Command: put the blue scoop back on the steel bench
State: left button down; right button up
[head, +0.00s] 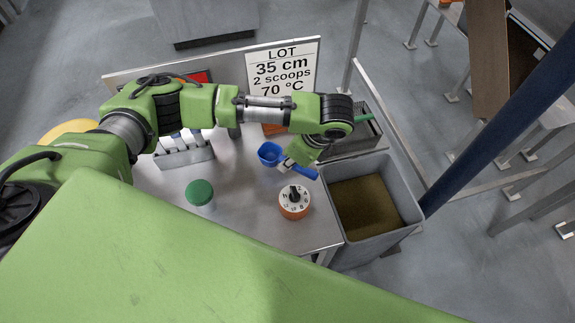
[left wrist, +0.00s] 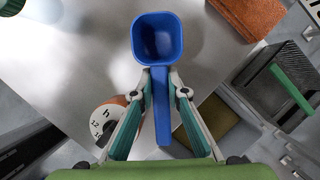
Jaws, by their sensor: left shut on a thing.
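The blue scoop (head: 270,154) has a square cup and a long straight handle. My left gripper (head: 287,165) is shut on its handle close to the cup. In the left wrist view the scoop's cup (left wrist: 158,35) faces the camera, beyond the fingertips (left wrist: 159,76), and the handle runs back between the fingers. The cup appears over the steel bench (head: 240,210); I cannot tell whether it touches the top. My right gripper is not in view.
An orange dial timer (head: 294,203) and a green-lidded jar (head: 200,194) stand on the bench. A rack (head: 184,154) stands at the left, a lot sign (head: 283,75) at the back. A grey bin (head: 411,195) with brown contents adjoins the right edge. Bare bench lies between jar and timer.

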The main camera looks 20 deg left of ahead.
aim_at(287, 175)
pick_arm(q)
jog(key=shift+f, duration=1.55)
jog(key=c, duration=2)
grip_release()
jog(key=v, duration=1.2)
jog(key=shift+r+b, duration=0.1)
jog(key=shift+b, duration=0.2)
